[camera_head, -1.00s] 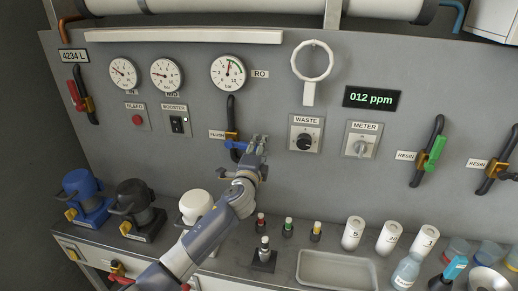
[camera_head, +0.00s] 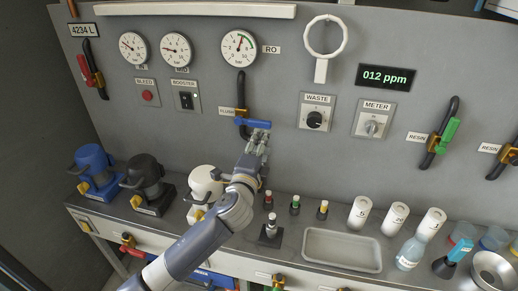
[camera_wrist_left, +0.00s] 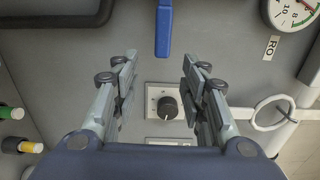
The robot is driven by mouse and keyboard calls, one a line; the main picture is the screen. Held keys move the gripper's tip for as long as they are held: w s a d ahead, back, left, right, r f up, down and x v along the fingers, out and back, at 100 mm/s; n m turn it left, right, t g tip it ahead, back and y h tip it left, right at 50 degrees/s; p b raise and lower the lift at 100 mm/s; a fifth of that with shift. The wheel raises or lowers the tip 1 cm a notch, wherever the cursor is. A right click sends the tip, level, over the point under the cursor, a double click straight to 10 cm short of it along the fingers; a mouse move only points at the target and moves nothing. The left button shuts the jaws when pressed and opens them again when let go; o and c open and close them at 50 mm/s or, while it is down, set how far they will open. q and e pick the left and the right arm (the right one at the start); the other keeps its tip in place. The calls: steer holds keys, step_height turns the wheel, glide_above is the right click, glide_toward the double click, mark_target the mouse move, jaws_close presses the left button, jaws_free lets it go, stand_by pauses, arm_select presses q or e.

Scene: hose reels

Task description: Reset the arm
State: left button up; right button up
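My left arm comes in from the lower left in the head view. Its gripper (camera_head: 258,142) is just below and in front of the blue handle (camera_head: 254,122) of the FLUSH valve on the grey panel. In the left wrist view the gripper (camera_wrist_left: 160,72) is open, with nothing between its fingers. There the blue handle (camera_wrist_left: 163,28) lies beyond the fingertips, apart from them. My right gripper is in neither view.
The panel carries gauges (camera_head: 239,47), a WASTE knob (camera_head: 315,119), a METER knob (camera_head: 371,128) and a ring (camera_head: 323,37). Below, the counter holds filter housings (camera_head: 95,170), small vials (camera_head: 269,200), white cylinders (camera_head: 359,213), a bottle (camera_head: 410,252) and a tray (camera_head: 343,237).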

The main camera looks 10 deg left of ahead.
arm_select(q)
steer(key=shift+s, duration=0.85)
